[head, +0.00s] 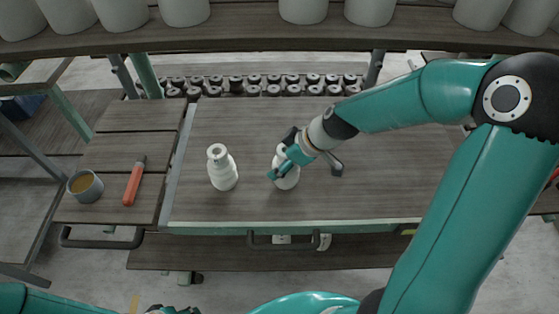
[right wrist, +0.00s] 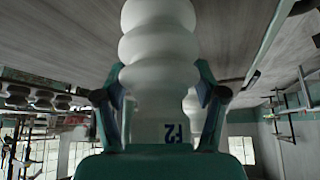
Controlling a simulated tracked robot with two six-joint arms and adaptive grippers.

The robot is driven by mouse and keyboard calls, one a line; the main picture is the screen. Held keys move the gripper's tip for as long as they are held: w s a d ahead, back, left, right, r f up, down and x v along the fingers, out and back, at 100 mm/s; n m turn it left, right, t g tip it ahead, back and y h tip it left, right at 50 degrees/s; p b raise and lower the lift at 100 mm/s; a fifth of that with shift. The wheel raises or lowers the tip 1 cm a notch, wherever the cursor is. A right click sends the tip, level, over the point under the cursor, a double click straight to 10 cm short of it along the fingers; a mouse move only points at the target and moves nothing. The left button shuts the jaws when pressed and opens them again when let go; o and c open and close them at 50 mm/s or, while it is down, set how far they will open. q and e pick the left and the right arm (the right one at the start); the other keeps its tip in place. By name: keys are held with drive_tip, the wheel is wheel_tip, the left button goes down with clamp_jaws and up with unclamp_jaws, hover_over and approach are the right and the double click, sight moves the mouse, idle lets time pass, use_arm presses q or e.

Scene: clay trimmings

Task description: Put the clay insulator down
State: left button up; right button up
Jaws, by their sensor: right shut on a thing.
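My right gripper (head: 283,167) is shut on a white ribbed clay insulator (head: 287,181) over the middle of the wooden table top (head: 380,185). The gripper hides part of the insulator. I cannot tell whether its base touches the table. In the right wrist view the held insulator (right wrist: 157,50) stands between the two fingers (right wrist: 160,105), with a blue marking on its side. A second white insulator (head: 222,170) stands upright on the table to the left, apart from the held one. My left gripper (head: 172,310) barely shows at the bottom edge; its fingers cannot be made out.
A shelf (head: 270,37) with pale pots crosses above. On the left side board are a grey cup (head: 85,187) and a red-handled tool (head: 133,183). The table's right part is clear beneath my arm.

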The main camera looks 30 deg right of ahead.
drive_tip(key=o, duration=1.7)
drive_tip(key=v, duration=0.7)
drive_tip(key=shift+s+d+r, duration=0.1)
drive_tip(key=shift+s+r, duration=0.05)
drive_tip(key=shift+r, duration=0.1)
